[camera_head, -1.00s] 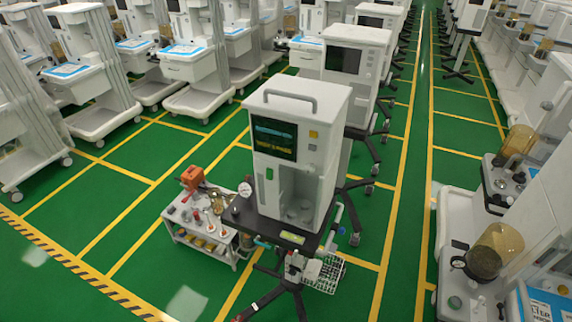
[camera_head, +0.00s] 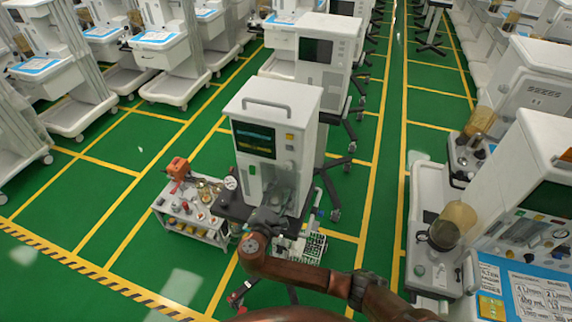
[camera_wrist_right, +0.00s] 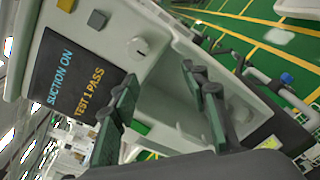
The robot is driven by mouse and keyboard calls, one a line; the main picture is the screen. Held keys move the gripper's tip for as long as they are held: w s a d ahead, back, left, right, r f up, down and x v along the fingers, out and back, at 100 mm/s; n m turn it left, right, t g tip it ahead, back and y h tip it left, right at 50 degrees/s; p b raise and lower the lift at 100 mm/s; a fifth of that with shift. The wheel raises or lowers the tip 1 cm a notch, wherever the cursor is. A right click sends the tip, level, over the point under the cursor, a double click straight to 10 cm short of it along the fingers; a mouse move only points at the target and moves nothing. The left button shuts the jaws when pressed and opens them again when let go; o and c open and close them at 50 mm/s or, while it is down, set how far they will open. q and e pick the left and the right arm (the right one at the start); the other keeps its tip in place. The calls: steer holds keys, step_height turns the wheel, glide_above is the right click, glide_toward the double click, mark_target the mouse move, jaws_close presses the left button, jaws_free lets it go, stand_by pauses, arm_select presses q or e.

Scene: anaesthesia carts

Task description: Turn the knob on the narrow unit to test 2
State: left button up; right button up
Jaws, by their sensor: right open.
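The narrow unit (camera_head: 275,110) is a white upright box with a dark screen (camera_head: 254,139). In the right wrist view the tilted screen (camera_wrist_right: 75,90) reads "SUCTION ON" and "TEST 1 PASS". A round pale knob (camera_wrist_right: 138,47) sits on its front panel, beside a grey square button (camera_wrist_right: 97,19) and a yellow one (camera_wrist_right: 66,4). My right gripper (camera_head: 272,203) is in front of the unit's lower front. In the wrist view its two green-padded fingers (camera_wrist_right: 160,76) are spread apart, empty, with the knob beyond their tips and not touched. My left gripper is not in view.
A small low trolley (camera_head: 190,227) with an orange item (camera_head: 178,168) stands left of the unit. A green-and-white wire basket (camera_head: 311,247) is at its lower right. Other carts line both sides. The green floor at front left is clear.

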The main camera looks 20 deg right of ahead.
mark_target(287, 167)
steer(key=shift+t, duration=0.4)
steer(key=w+d+r, duration=0.1)
steer(key=w+d+r+p, duration=0.1)
steer(key=w, duration=0.1)
steer(key=w+d+r+p, duration=0.1)
steer(key=w, duration=0.1)
steer(key=shift+r, duration=0.25)
steer(key=shift+w+d+f, duration=0.1)
steer(key=shift+w+d, duration=0.2)
steer(key=shift+w, duration=0.2)
steer(key=shift+c, duration=0.5)
jaws_close()
